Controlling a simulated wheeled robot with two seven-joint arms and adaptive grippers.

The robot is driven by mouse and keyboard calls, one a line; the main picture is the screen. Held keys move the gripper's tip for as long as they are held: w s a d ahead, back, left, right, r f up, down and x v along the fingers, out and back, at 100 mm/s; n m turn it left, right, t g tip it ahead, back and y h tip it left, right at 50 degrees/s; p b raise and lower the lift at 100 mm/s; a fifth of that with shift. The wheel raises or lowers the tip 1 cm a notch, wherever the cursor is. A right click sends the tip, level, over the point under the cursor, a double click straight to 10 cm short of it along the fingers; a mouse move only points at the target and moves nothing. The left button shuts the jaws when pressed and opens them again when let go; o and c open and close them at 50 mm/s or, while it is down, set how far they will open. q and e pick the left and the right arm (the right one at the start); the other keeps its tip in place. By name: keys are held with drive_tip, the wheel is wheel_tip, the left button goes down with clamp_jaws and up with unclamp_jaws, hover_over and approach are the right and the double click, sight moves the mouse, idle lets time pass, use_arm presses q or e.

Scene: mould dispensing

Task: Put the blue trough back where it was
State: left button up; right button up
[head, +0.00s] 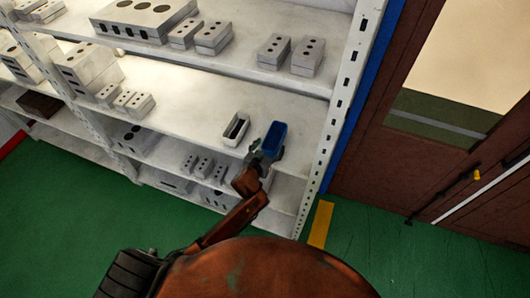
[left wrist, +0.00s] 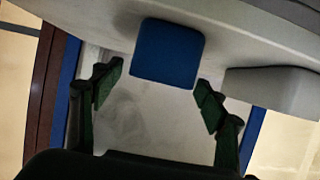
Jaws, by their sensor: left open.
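The blue trough (head: 273,139) sits on the white shelf near its front edge, towards the right end. My left gripper (head: 262,153) is at the shelf's front edge, close to the trough's near side. In the left wrist view the trough (left wrist: 167,54) shows as a blue block just beyond the fingertips of my gripper (left wrist: 160,88). The two fingers are spread wide with a gap between them, and the trough is not clasped. Whether a finger touches it cannot be told. My right gripper is not in view.
A white trough (head: 236,129) stands just left of the blue one; a pale block (left wrist: 272,88) shows beside it in the left wrist view. Grey moulds (head: 126,101) stand further left on the shelf (head: 190,104). A perforated rack post (head: 345,95) rises at the right.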

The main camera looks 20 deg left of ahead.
use_arm(q)
drive_tip(key=v, duration=0.5)
drive_tip(key=shift+s+r, duration=0.15)
drive_tip(key=shift+s, duration=0.2)
